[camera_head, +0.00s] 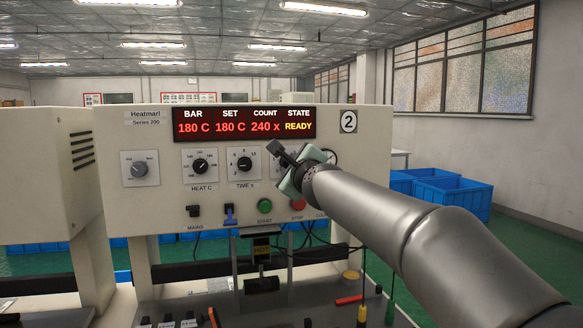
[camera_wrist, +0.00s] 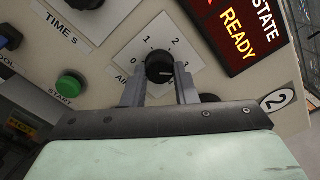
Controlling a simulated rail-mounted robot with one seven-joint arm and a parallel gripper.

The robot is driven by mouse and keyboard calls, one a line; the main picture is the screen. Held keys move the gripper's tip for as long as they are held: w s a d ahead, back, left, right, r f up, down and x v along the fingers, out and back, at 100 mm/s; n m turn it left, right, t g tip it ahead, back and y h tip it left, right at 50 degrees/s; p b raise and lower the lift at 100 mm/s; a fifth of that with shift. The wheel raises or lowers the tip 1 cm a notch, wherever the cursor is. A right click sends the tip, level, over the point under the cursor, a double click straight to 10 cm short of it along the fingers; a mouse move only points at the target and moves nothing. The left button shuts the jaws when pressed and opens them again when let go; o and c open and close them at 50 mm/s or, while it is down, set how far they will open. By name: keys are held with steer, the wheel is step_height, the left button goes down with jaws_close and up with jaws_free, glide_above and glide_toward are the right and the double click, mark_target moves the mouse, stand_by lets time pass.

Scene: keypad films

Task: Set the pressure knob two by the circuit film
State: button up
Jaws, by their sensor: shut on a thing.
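The knob (camera_wrist: 158,66) is black and round on a white plate with a 0 to 3 scale and a label starting "AI". In the wrist view my gripper (camera_wrist: 158,90) has a grey finger on each side of it, shut on it. The white pointer mark is small, and I cannot read its setting surely. In the head view my gripper (camera_head: 290,168) covers this knob on the panel of the machine (camera_head: 120,205) marked 2 (camera_head: 348,121). I cannot make out a circuit film.
The display (camera_head: 245,122) reads BAR 180 C, SET 180 C, COUNT 240 x, READY. The HEAT (camera_head: 200,166) and TIME (camera_head: 244,164) knobs sit left of my gripper. Below are a green START button (camera_head: 265,206) and a red STOP button (camera_head: 298,204).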

stand_by(0.3)
steer(key=o, duration=1)
steer(key=b+v, duration=0.8)
steer(key=v, duration=0.9)
steer(key=shift+s, duration=0.2)
steer(key=shift+d, duration=0.1)
